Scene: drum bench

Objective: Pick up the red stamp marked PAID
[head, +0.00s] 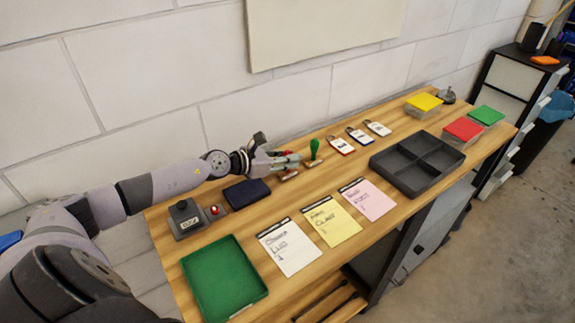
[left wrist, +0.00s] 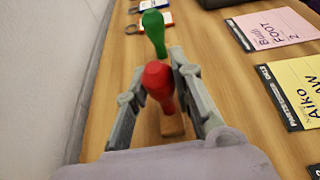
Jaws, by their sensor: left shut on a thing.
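The red stamp (left wrist: 158,80) stands upright between the fingers of my left gripper (left wrist: 160,92) in the left wrist view. Its wooden base (left wrist: 172,126) shows below the handle. Any marking on it cannot be read. In the head view my left gripper (head: 286,160) is over the back part of the bench, shut on the red stamp, whose handle is mostly hidden by the fingers. A green stamp (head: 314,150) stands just to the right of it; it also shows in the left wrist view (left wrist: 153,30), just beyond the red one. My right gripper is not in view.
A dark blue pad (head: 247,193) lies left of the gripper. White, yellow and pink notepads (head: 335,222) lie in front. Key tags (head: 358,136) and a grey divided tray (head: 417,163) are to the right. A green tray (head: 224,280) is at the front left. A wall (head: 160,80) stands behind.

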